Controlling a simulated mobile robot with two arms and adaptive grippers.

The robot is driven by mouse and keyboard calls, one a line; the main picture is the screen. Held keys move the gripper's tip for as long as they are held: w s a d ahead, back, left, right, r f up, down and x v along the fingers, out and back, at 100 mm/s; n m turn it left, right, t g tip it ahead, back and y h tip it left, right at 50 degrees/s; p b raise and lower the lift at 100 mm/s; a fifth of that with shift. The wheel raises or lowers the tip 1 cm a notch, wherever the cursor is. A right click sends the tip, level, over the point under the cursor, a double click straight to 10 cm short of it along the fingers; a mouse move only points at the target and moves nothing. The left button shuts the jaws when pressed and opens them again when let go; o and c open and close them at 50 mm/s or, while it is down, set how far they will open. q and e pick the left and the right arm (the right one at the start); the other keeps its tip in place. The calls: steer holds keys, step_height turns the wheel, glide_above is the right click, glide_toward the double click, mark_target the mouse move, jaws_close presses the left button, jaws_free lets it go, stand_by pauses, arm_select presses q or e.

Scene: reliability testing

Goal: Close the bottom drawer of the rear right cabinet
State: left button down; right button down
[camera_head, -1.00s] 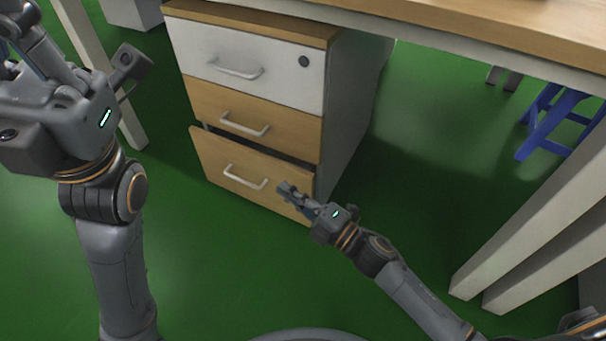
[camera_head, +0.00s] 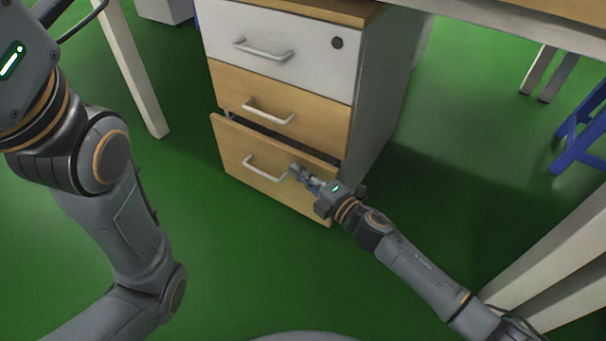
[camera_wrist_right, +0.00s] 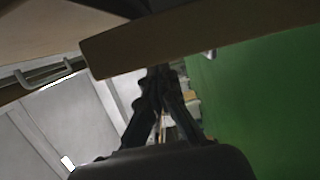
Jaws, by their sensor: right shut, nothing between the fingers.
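The cabinet (camera_head: 385,100) has a white top drawer, a wooden middle drawer (camera_head: 280,103) and a wooden bottom drawer (camera_head: 240,150). The bottom drawer stands out a little from the body, with a dark gap above its front. Its white handle (camera_head: 265,168) shows. My right gripper (camera_head: 296,170) is shut and empty at the right part of the bottom drawer front, just right of the handle; I cannot tell if it touches. In the right wrist view a wooden panel (camera_wrist_right: 200,35) hides the fingertips (camera_wrist_right: 163,75). My left arm is at the left, its fingers out of frame.
White table legs stand left (camera_head: 135,70) and right (camera_head: 560,250) of the cabinet. A wooden tabletop (camera_head: 500,10) crosses above right. A blue stool (camera_head: 580,140) is at the right. The green floor in front of the cabinet is clear.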

mark_target(312, 158)
steer(key=shift+w+d, duration=0.35)
steer(key=shift+w, duration=0.25)
steer(key=w+d, duration=0.2)
steer(key=w, duration=0.1)
steer(key=shift+w+d+b, duration=0.25)
steer(key=shift+d+b, duration=0.05)
steer(key=shift+w+d+r, duration=0.1)
steer(key=shift+w+d, duration=0.05)
steer(key=shift+d, duration=0.05)
